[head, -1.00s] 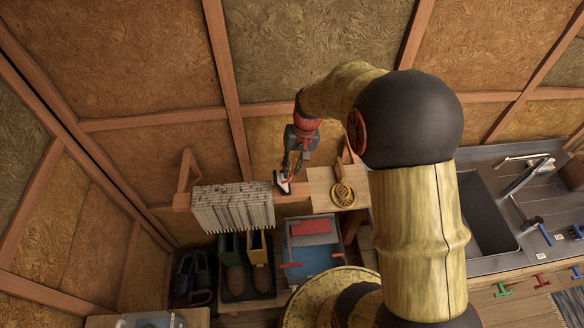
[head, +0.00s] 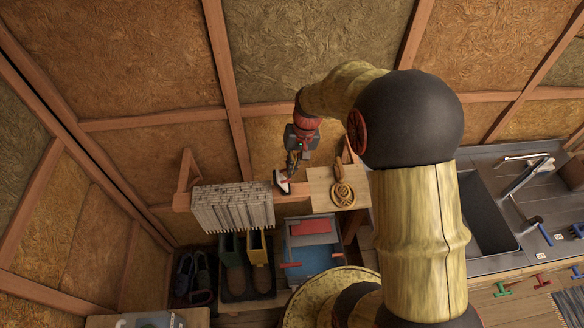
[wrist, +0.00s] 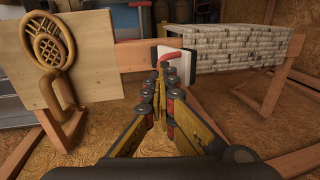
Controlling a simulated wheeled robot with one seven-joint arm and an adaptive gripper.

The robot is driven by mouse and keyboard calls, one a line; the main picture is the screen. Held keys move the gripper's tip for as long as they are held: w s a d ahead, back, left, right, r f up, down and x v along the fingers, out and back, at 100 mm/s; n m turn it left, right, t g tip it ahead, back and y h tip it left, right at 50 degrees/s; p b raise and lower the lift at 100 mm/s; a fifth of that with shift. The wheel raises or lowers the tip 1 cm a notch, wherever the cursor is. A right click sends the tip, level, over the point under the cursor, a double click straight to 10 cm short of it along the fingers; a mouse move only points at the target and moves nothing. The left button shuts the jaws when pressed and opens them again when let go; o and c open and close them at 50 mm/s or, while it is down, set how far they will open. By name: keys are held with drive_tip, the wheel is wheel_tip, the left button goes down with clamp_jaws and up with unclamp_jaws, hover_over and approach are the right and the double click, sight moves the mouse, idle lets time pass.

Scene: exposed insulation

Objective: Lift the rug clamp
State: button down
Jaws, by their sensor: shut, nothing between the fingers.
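The likely rug clamp is a small white plate with dark edges and a red handle; in the head view the clamp (head: 282,183) sits at the wooden rail, just right of the folded rug. In the wrist view the clamp (wrist: 184,68) is straight ahead, its red handle showing just past my fingertips. My gripper (head: 290,176) points down at it; in the wrist view my gripper (wrist: 161,74) has its fingertips together with nothing between them. The fingertips overlap part of the clamp in that view; I cannot tell whether they touch it.
The grey-white folded rug (head: 232,207) hangs over the rail. A board with a wicker beater (head: 342,194) stands on the clamp's right. Boots (head: 235,275) and a blue box (head: 313,256) are below. The insulated wall is close behind.

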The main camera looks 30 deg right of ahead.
drive_tip(key=c, duration=2.5)
unclamp_jaws()
drive_tip(key=shift+s+f, duration=0.1)
drive_tip(key=shift+f, duration=0.1)
drive_tip(key=shift+c, duration=0.2)
drive_tip(key=o, duration=0.6)
drive_tip(key=shift+a, duration=0.1)
drive_tip(key=r+p, duration=0.1)
drive_tip(key=r, duration=0.2)
drive_tip(key=d+r+p, duration=0.1)
drive_tip(key=r+p, duration=0.1)
drive_tip(key=r, duration=0.1)
drive_tip(key=r+p, duration=0.2)
drive_tip(key=r, duration=0.1)
drive_tip(key=shift+s+d, duration=0.15)
drive_tip(key=r, duration=0.4)
drive_tip(key=d+r, duration=0.1)
drive_tip(key=r, duration=0.2)
drive_tip(key=s+d+r, duration=0.1)
drive_tip(key=r, duration=0.3)
drive_tip(key=shift+r, duration=0.35)
